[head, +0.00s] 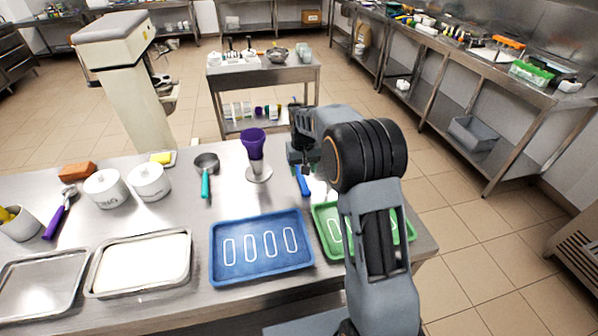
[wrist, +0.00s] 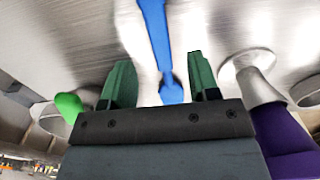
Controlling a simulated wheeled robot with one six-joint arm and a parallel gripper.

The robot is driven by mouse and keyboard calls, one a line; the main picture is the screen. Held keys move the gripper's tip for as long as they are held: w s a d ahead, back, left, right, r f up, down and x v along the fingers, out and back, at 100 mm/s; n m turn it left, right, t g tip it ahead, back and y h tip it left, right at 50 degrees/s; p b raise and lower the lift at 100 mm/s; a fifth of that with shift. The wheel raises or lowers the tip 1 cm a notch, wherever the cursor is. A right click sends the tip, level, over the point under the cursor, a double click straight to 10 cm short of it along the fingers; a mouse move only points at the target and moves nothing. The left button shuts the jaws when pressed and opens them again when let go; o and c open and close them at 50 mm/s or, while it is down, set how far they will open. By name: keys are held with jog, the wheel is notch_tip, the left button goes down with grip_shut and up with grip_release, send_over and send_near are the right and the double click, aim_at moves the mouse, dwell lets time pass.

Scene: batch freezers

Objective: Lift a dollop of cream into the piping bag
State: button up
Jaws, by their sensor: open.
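A purple piping bag (head: 253,142) stands upright, wide end up, in a metal holder on the steel table; it also shows at the right of the wrist view (wrist: 288,140). A blue-handled utensil (head: 302,182) lies on the table just right of the holder. In the wrist view its blue handle (wrist: 157,45) runs between the fingers. My gripper (head: 302,160) is open above the handle, and its two green-padded fingers (wrist: 161,85) are apart with nothing held. A metal tray (head: 92,284) holds a flat white layer, possibly cream. The utensil's working end is unclear.
A blue tray (head: 218,272) and a green tray (head: 407,228), both with white outlines, lie along the front. A teal-handled scoop (head: 206,165) and two white tubs (head: 105,190) stand left of the holder. An empty metal tray (head: 40,285) is at far left.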

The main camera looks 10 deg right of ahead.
aim_at(303, 183)
jog(key=shift+s+d+f+p, duration=0.1)
jog(key=shift+f+p, duration=0.3)
jog(key=shift+f, duration=1.25)
jog(key=shift+s+f+p, duration=0.1)
jog(key=shift+f+p, duration=0.25)
jog(key=shift+f, duration=1.25)
jog(key=shift+c, duration=0.4)
jog(key=c, duration=0.9)
jog(key=shift+r, duration=0.15)
jog(key=shift+c, duration=0.2)
jog(key=shift+r, duration=0.2)
notch_tip(303, 183, up, 3)
jog(key=shift+s+r+b, duration=0.1)
jog(key=shift+s+b, duration=0.05)
jog(key=shift+b, duration=0.25)
jog(key=s+a+r+b, duration=0.3)
jog(key=s+r, duration=0.6)
jog(key=s, duration=0.4)
jog(key=shift+a, duration=0.9)
